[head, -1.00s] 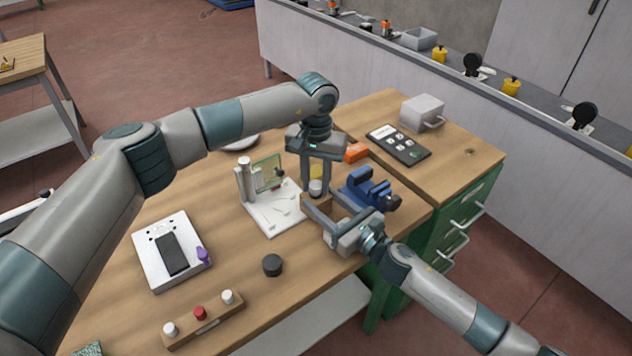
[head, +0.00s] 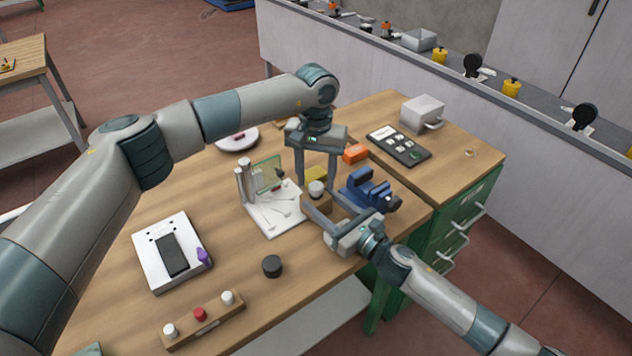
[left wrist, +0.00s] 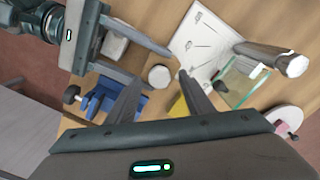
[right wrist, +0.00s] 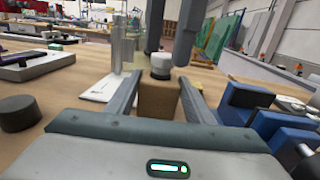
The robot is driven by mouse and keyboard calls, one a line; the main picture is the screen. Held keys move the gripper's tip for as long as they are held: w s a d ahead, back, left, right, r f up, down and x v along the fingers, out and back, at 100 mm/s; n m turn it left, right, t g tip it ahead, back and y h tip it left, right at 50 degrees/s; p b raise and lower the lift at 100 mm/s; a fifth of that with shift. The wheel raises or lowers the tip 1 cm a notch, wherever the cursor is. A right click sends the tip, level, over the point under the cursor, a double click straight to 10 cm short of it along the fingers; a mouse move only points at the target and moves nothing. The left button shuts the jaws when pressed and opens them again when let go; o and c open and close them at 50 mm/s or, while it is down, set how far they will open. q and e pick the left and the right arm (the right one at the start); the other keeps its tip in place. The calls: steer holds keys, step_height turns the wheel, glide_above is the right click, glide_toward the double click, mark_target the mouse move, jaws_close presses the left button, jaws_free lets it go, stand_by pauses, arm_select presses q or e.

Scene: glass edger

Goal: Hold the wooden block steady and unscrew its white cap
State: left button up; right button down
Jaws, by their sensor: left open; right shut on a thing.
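The wooden block (head: 318,201) stands upright on the table with the white cap (head: 316,188) on its top. My right gripper (right wrist: 158,88) is shut on the block, one finger on each side, as the right wrist view shows with the block (right wrist: 157,99) and cap (right wrist: 161,66). My left gripper (head: 317,182) points down above the cap, open and empty. In the left wrist view the cap (left wrist: 159,76) lies between and a little beyond its spread fingers. Whether the cap is loosened cannot be told.
A blue vise (head: 367,190) stands close to the right of the block. A white stand with a glass pane (head: 268,175) is close to the left, a yellow object (head: 315,174) behind. A black knob (head: 272,265) and a capped wooden rack (head: 205,322) lie in front.

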mark_target(316, 201)
arm_select(q)
steer(key=shift+r, duration=1.25)
arm_select(e)
steer(key=c, duration=0.8)
jaws_free()
steer(key=shift+o, duration=0.2)
arm_select(q)
steer(key=shift+f, duration=0.1)
arm_select(e)
steer(key=shift+d, duration=0.1)
arm_select(q)
step_height(316, 201, down, 5)
steer(key=b, duration=0.5)
steer(key=shift+f, duration=0.1)
arm_select(e)
steer(key=v, duration=1.7)
steer(key=shift+s+d, duration=0.1)
steer(key=shift+s, duration=0.05)
